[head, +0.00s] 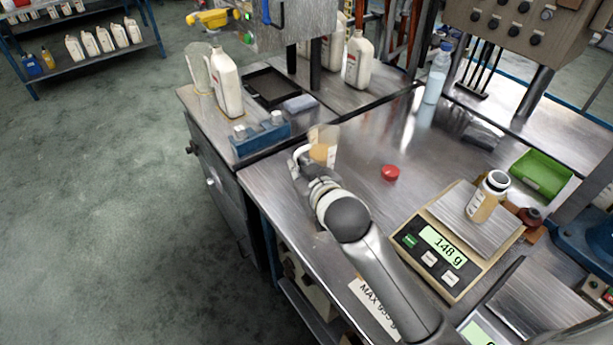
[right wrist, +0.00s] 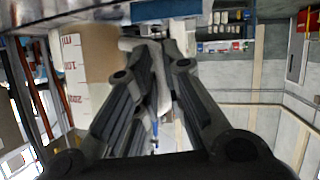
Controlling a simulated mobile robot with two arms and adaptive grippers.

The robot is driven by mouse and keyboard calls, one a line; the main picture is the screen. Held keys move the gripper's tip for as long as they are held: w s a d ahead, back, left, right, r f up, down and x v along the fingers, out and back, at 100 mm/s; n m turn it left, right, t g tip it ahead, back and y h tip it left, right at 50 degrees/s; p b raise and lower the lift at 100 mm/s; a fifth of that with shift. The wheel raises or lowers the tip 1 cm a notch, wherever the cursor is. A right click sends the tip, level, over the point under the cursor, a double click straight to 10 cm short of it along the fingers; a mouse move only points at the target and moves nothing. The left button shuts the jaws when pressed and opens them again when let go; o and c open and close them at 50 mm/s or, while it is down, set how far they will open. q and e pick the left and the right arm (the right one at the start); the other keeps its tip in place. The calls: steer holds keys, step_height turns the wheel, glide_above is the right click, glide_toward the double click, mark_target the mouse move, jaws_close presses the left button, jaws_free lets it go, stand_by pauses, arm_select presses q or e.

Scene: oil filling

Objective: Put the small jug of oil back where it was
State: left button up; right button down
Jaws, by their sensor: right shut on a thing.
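The small jug of oil (head: 323,153) is clear, with amber oil in it, over the left part of the metal bench in the head view. My right gripper (head: 301,161) is shut on it at its left side, at the handle. I cannot tell whether the jug's base touches the bench. In the right wrist view the jug's graduated wall (right wrist: 88,65) shows at the left, and my right gripper (right wrist: 156,60) is closed around the pale handle. My left gripper is not in view.
A scale (head: 455,235) reads 148 g and carries an open bottle (head: 488,196) with oil. A red cap (head: 390,172) lies on the bench. A blue holder (head: 260,137), a black tray (head: 271,87), a white bottle (head: 227,84) and a larger clear jug (head: 199,68) stand at the left.

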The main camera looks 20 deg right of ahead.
steer(key=w+d+f, duration=0.1)
steer(key=w+f, duration=0.3)
steer(key=w+d+f, duration=0.1)
steer(key=w+f, duration=0.2)
steer(key=shift+d, duration=0.3)
steer(key=shift+f, duration=1.45)
steer(key=shift+f, duration=0.15)
steer(key=c, duration=1.9)
jaws_free()
steer(key=o, duration=0.4)
